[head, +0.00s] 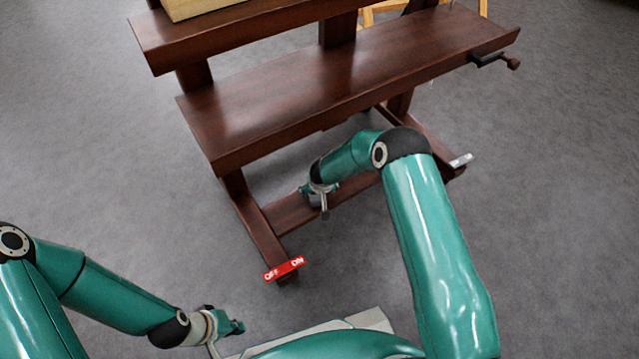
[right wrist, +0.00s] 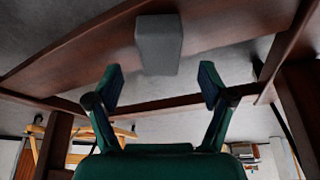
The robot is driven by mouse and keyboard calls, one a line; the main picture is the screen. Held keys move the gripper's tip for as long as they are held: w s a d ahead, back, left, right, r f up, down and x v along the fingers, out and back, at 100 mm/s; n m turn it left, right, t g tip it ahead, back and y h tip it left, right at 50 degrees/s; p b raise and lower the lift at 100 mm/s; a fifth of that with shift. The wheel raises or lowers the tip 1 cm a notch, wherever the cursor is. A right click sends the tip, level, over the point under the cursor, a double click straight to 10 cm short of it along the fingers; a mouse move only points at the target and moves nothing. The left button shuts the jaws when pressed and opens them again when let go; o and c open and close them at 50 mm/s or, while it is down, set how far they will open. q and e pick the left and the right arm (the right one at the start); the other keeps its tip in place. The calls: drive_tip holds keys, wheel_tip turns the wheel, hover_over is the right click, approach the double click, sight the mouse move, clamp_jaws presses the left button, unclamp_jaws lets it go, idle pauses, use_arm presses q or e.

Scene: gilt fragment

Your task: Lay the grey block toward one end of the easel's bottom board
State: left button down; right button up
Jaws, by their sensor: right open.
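The dark brown easel (head: 290,92) stands ahead in the head view, with a broad shelf above and a low bottom board (head: 285,216) near the floor. In the right wrist view, which appears upside down, the grey block (right wrist: 158,48) appears to rest on the brown board (right wrist: 75,60). My right gripper (right wrist: 162,76) is open, with its fingers spread and the block just beyond the fingertips, apart from them. In the head view the right gripper (head: 318,197) is at the bottom board and the block is hidden. My left gripper (head: 232,328) is low, away from the easel; its jaws are unclear.
A red OFF/ON label (head: 284,269) is on the near foot of the easel. A crank handle (head: 497,61) sticks out at the shelf's right end. A pale wooden piece (head: 195,8) sits on the top ledge. Grey carpet around is clear.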

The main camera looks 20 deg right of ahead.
drive_tip(key=v, duration=0.6)
drive_tip(key=s+a+g+y, duration=0.2)
drive_tip(key=s+a, duration=0.1)
drive_tip(key=s, duration=1.2)
drive_tip(key=s+a+f+g+y, duration=0.1)
drive_tip(key=s+a+y, duration=0.1)
drive_tip(key=s, duration=1.3)
drive_tip(key=shift+s+a+g+y+p, duration=0.2)
drive_tip(key=shift+a+g+y+p, duration=0.15)
drive_tip(key=shift+a, duration=0.4)
drive_tip(key=shift+f, duration=0.15)
